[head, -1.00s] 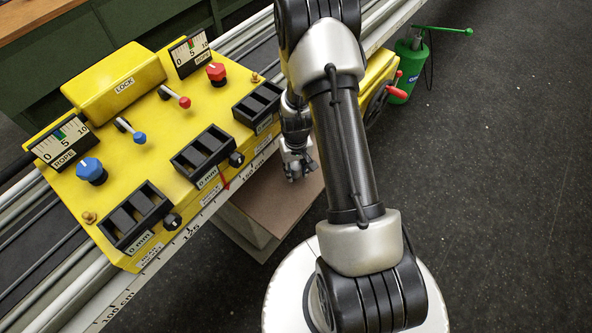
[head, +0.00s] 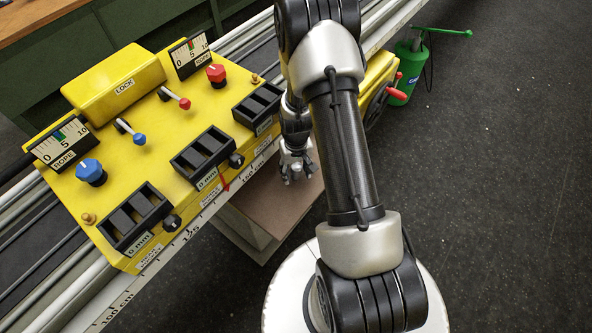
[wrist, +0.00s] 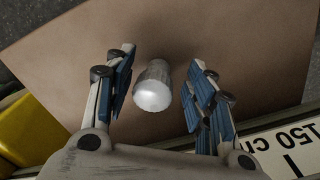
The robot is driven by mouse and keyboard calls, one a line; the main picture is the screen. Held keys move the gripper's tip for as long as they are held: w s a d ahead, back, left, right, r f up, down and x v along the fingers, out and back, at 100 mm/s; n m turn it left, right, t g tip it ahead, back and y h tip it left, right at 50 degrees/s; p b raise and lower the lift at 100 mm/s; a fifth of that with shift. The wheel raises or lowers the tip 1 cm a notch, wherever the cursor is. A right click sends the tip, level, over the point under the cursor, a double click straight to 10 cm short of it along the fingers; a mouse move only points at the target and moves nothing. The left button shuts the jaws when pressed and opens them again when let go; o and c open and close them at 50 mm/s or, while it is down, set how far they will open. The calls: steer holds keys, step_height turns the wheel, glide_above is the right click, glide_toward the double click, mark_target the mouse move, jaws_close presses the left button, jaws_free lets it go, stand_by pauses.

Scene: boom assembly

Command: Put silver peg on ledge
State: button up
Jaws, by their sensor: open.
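The silver peg (wrist: 153,88) shows in the wrist view between the two fingers of my gripper (wrist: 161,88). Its bright round end faces the camera, and the brown board (wrist: 245,50) is behind it. There is a gap on both sides, so the fingers do not touch it. My gripper is open. I cannot tell for sure which surface is the ledge.
The yellow console (head: 150,165) with levers and knobs stands left of my gripper. A rail with a printed scale (head: 165,258) runs along its front edge; it also shows in the wrist view (wrist: 290,140). A green canister (head: 408,70) stands at the back right. The floor right is clear.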

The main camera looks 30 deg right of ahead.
step_height(320, 180, up, 12)
steer(key=p, duration=0.4)
step_height(320, 180, up, 12)
steer(key=t, duration=0.1)
glide_above(296, 169)
steer(key=a, duration=0.3)
steer(key=s+a+r+n+t, duration=0.1)
steer(key=s+a+r, duration=0.25)
steer(key=r, duration=0.45)
steer(key=s+a+r+n+t, duration=0.1)
steer(key=s+a+r, duration=0.2)
steer(key=s+r, duration=0.2)
steer(key=s+a+r+t, duration=0.1)
steer(key=s+a+r, duration=0.3)
steer(key=s, duration=0.6)
step_height(296, 169, up, 2)
steer(key=shift+r+n+t, duration=0.1)
steer(key=shift+n+t, duration=0.2)
steer(key=shift+n, duration=0.1)
